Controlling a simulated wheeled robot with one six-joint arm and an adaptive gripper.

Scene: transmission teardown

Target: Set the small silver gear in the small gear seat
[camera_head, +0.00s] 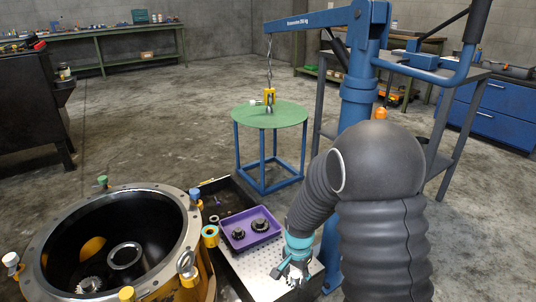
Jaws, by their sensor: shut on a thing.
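My gripper (290,273) is at the bottom centre, low over the perforated light metal plate (258,280). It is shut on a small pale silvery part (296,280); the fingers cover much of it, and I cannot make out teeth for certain. A silver toothed gear (89,285) shows inside the large round housing (60,209), at the lower left of its dark interior. A pale ring-shaped seat (126,255) lies to the right of that gear inside the housing. I cannot tell which place in the housing is the small gear seat.
A purple tray (236,244) with two dark gears (260,225) lies between the housing and my arm. Knobs and posts (210,236) stand around the housing rim. A blue hoist (357,90) hangs its hook over a green round table (285,115).

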